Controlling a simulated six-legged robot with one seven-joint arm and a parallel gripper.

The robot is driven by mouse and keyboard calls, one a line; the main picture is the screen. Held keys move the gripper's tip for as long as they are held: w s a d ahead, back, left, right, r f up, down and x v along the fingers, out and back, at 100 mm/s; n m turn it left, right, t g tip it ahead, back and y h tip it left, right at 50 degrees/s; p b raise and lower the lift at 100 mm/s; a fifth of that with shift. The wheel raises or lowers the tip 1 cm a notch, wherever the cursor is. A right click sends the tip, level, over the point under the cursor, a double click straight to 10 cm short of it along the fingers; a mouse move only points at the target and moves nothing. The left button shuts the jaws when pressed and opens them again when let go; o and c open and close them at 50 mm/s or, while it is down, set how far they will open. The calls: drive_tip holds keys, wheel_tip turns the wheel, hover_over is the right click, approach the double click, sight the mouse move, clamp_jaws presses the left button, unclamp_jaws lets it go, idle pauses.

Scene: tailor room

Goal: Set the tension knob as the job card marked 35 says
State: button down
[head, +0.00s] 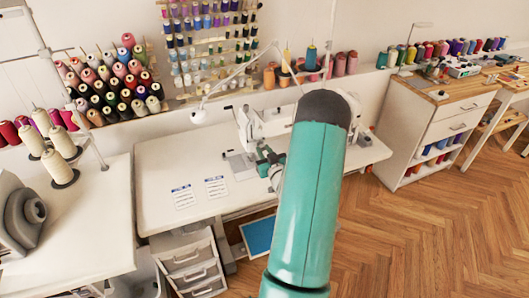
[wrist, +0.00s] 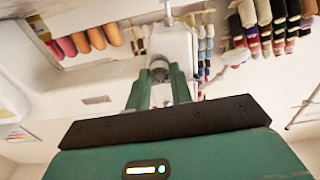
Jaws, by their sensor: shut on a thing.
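The white sewing machine (head: 250,128) stands on the white table (head: 160,160), and its head end (wrist: 172,42) also shows in the wrist view. My green gripper (head: 264,160) is at the front of the machine head. In the wrist view, my gripper's two fingers (wrist: 160,84) are closed on the small round grey tension knob (wrist: 160,68), one on each side. Any marks on the knob are too small to read. Two job cards, a left one (head: 182,197) and a right one (head: 216,187), lie flat on the table. Their numbers are unreadable from here.
Thread racks (head: 110,85) line the wall behind. A lamp (head: 199,116) hangs over the machine's left. A drawer unit (head: 190,262) and a blue panel (head: 258,236) are below the table. The floor at right (head: 410,240) is clear.

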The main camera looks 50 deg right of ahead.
drive_tip(key=n, duration=1.2)
drive_tip(key=shift+s+f, duration=0.1)
drive_tip(key=shift+n, duration=0.3)
drive_tip(key=c, duration=1.2)
unclamp_jaws()
drive_tip(key=shift+c, duration=0.2)
drive_tip(key=v, duration=1.3)
drive_tip(key=shift+s+a, duration=0.2)
drive_tip(key=shift+s, duration=0.1)
